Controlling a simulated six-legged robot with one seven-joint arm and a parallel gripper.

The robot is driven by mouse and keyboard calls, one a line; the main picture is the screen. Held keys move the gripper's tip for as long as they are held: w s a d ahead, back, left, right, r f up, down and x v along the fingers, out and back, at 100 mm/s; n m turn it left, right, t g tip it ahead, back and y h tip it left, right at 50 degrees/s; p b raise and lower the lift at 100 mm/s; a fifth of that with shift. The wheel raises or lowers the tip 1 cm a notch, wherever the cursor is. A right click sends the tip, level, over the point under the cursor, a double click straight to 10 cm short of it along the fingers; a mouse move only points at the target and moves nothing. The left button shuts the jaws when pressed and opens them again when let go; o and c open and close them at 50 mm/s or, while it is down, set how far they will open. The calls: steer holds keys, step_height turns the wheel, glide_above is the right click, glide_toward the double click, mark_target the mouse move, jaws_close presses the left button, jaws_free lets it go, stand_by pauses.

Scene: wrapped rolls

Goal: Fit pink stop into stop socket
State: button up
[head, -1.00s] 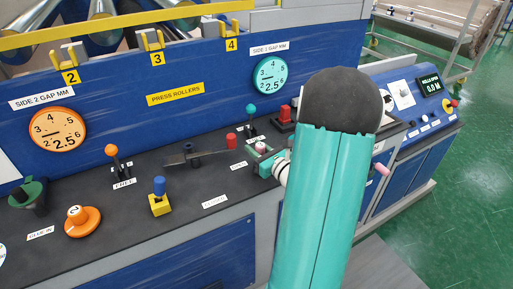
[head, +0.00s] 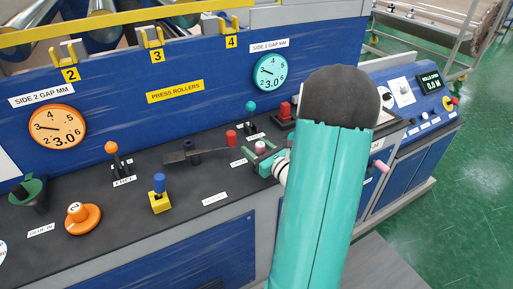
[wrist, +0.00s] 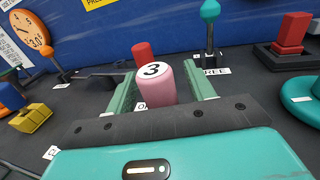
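The pink stop (wrist: 155,86), a rounded peg marked 3, stands between the two green fingers of my gripper (wrist: 162,90) in the wrist view. It is close to the left finger, and a narrow gap shows at the right finger, so my gripper looks open around it. In the head view the pink stop (head: 260,147) shows just above my gripper (head: 265,160) at the dark bench top. Its lower end is hidden by my gripper. I cannot tell which fitting is the stop socket.
A teal-knobbed lever (head: 251,108) and a red block (head: 285,112) stand behind my gripper. A blue peg (head: 159,184) sits in a yellow block.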

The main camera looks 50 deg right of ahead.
steer(key=shift+s, duration=0.1)
steer(key=s+a, duration=0.1)
steer(key=s, duration=1.2)
steer(key=shift+s+a, duration=0.3)
steer(key=w+a+r+n+g+y, duration=0.25)
steer(key=a+n+y, duration=0.35)
steer(key=a, duration=0.4)
steer(key=w+a+r+n+g+y, duration=0.2)
steer(key=w+a+n+g+y, duration=0.25)
steer(key=a+n, duration=0.45)
steer(key=s+a+r+n+g+h, duration=0.1)
steer(key=s+a+n+g+h, duration=0.2)
steer(key=a+n, duration=0.35)
steer(key=s+a+n+g, duration=0.3)
steer(key=a+n+g, duration=0.2)
steer(key=a+n, duration=0.15)
step_height(320, 180, up, 7)
steer(key=n+t+h, duration=0.2)
steer(key=n+h, duration=0.3)
steer(key=n, duration=0.4)
steer(key=shift+s+a+r+t+h, duration=0.2)
steer(key=shift+s+a+t+h, duration=0.1)
steer(key=shift+s+a+h, duration=0.1)
